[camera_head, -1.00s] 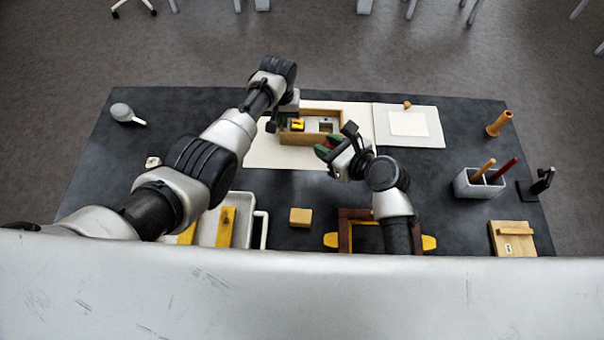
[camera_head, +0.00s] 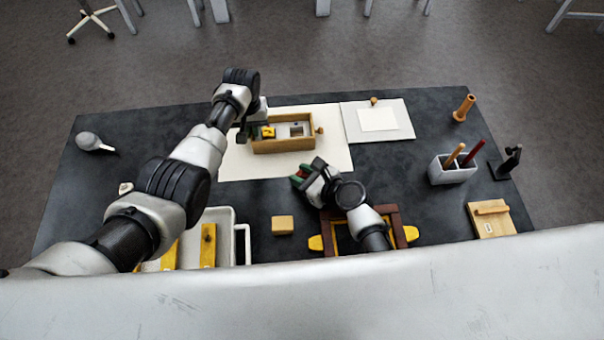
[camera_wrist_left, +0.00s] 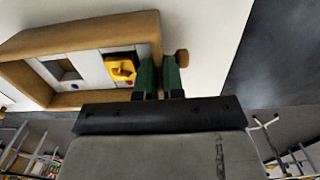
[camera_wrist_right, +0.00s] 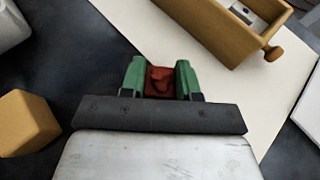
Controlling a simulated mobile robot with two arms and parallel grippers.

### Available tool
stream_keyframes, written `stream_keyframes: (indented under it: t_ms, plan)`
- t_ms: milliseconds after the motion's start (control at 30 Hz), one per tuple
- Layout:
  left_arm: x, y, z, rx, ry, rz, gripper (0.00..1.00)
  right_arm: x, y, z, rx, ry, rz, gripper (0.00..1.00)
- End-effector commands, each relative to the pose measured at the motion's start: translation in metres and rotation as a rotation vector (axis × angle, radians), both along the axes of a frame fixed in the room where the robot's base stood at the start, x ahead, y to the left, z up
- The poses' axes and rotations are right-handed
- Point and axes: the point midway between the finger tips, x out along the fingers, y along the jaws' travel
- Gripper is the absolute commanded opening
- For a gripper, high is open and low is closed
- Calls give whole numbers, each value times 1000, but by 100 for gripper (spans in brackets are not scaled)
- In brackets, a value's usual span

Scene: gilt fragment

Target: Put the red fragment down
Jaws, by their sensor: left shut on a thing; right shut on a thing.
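The red fragment (camera_wrist_right: 160,80) is held between the green fingers of my right gripper (camera_wrist_right: 160,78). In the head view this gripper (camera_head: 300,173) is near the front edge of the cream mat (camera_head: 335,160), in front of the wooden box. Its height above the surface is hard to tell. My left gripper (camera_wrist_left: 158,76) is shut on the end wall of the wooden box (camera_wrist_left: 90,30), one finger inside and one outside. In the head view the box (camera_head: 285,146) stands on the mat. A yellow fragment (camera_wrist_left: 121,70) sits inside, beside pale pieces and a dark square opening.
A wooden block (camera_head: 282,225) and a white tray (camera_head: 243,230) lie in front. A dark red frame with yellow tabs (camera_head: 411,233) is under my right arm. A white board (camera_head: 400,135) lies right of the mat, and a grey holder (camera_head: 445,174) stands further right.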

Motion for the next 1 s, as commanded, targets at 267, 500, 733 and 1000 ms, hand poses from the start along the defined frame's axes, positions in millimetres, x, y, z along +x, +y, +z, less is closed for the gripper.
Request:
stream_keyframes:
  t_ms: [267, 500, 733, 1000]
  plan:
    - [0, 0, 0, 0, 0, 0, 0, 0, 0, -1, -1, 1, 0, 52]
    - [0, 0, 0, 0, 0, 0, 0, 0, 0, -1, 1, 1, 0, 57]
    - [0, 0, 0, 0, 0, 0, 0, -10, -11, 5, 0, 1, -3, 57]
    - [0, 0, 0, 0, 0, 0, 0, -48, -48, 27, -2, 2, -1, 57]
